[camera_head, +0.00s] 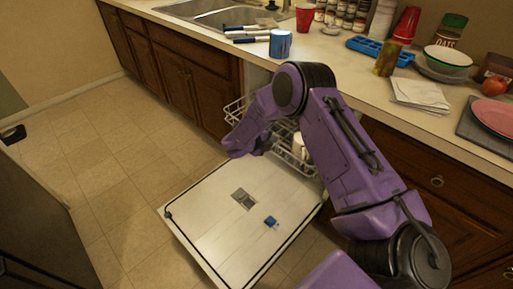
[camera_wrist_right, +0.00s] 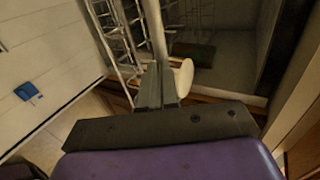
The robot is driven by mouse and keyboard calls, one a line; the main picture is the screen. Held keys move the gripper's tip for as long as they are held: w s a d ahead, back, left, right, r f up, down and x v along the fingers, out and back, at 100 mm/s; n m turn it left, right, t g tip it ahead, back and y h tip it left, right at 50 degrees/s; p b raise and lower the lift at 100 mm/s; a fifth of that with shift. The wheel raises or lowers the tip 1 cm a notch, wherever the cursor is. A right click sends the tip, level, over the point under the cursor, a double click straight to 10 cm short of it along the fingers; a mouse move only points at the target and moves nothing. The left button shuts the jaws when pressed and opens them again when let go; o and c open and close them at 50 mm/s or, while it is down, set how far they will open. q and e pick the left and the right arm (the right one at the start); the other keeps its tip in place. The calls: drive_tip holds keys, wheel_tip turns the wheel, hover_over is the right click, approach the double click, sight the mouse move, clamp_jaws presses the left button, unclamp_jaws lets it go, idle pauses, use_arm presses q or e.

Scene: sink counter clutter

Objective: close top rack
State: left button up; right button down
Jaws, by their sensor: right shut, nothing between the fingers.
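The top rack (camera_head: 292,157) is a white wire rack standing out from the dishwasher under the counter, partly hidden by my right arm. Its wires also show in the right wrist view (camera_wrist_right: 122,40). A white cup (camera_head: 300,148) sits in the rack; a pale round item beside my fingers in the wrist view (camera_wrist_right: 184,76) may be the same cup. My right gripper (camera_wrist_right: 158,88) is shut and empty, close to the rack wires; whether it touches them I cannot tell. In the head view my forearm mostly hides it. My left gripper is not in view.
The dishwasher door (camera_head: 205,215) lies open and low, with a blue block (camera_head: 271,221) on it. The counter above holds a blue mug (camera_head: 280,43), a blue tray (camera_head: 375,48), bowls (camera_head: 446,60) and napkins (camera_head: 420,95). Floor left of the door is clear.

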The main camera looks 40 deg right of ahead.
drive_tip(key=w+d+b, duration=0.3)
drive_tip(key=d+b, duration=0.4)
drive_tip(key=d, duration=1.5)
drive_tip(key=shift+d+r, duration=0.15)
drive_tip(key=shift+r, duration=0.05)
drive_tip(key=a+f+p+v, duration=0.1)
drive_tip(key=f+v, duration=0.1)
drive_tip(key=v, duration=1.1)
drive_tip(key=shift+a+p, duration=0.4)
drive_tip(key=shift+a, duration=0.05)
